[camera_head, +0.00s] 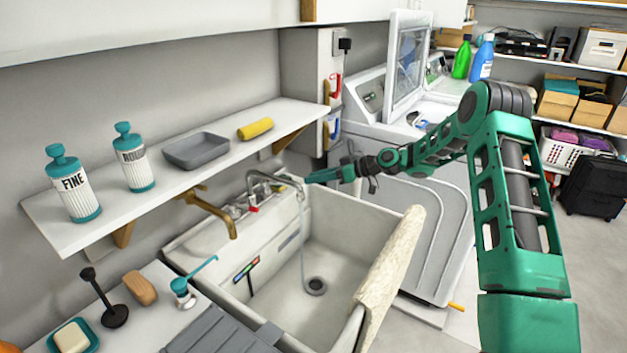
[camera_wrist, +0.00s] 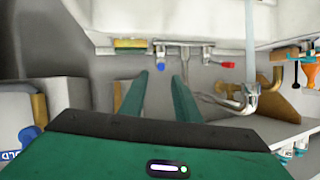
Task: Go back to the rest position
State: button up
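My gripper (camera_head: 318,176) is at the end of my green arm, stretched out from the right over the back right corner of the sink (camera_head: 388,222). Its fingers point left toward the faucet (camera_head: 262,185), near the end of the wall shelf. In the wrist view, the two green fingers (camera_wrist: 160,75) stand apart with nothing between them, so my gripper is open and empty. In that view the scene is upside down, with the silver faucet just right of the fingers. I cannot tell whether the fingers touch anything.
The wall shelf (camera_head: 240,160) holds two bottles (camera_head: 75,190), a grey tray (camera_head: 196,150) and a yellow roll (camera_head: 255,128). A washing machine (camera_head: 420,215) with a raised lid stands behind my arm. A cloth (camera_head: 392,265) hangs over the sink's right edge.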

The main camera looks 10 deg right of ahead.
jog(key=s+d+r+m+g+h, duration=0.1)
jog(key=s+d+r+m+h, duration=0.2)
jog(key=s+d, duration=0.4)
jog(key=s+d+r+m+g+h, duration=0.2)
jog(key=s+d+r+m+h, duration=0.2)
jog(key=s, duration=1.8)
jog(key=s+d+r+m+g+h, duration=0.2)
jog(key=s+d+r+m+h, duration=0.2)
jog(key=s+d, duration=0.6)
jog(key=s+m, duration=0.1)
jog(key=s, duration=0.3)
jog(key=shift+s+d+r+h, duration=0.15)
jog(key=shift+s+r+h, duration=0.1)
jog(key=shift+h, duration=0.15)
jog(key=o, duration=0.4)
jog(key=s+m, duration=0.1)
jog(key=s, duration=0.4)
jog(key=s+m+g, duration=0.1)
jog(key=s+m, duration=0.1)
jog(key=s, duration=0.3)
jog(key=s+m, duration=0.1)
jog(key=s, duration=0.4)
jog(key=shift+s+d+f+m+g, duration=0.1)
jog(key=shift+d+f+m+g, duration=0.2)
jog(key=shift+f, duration=0.1)
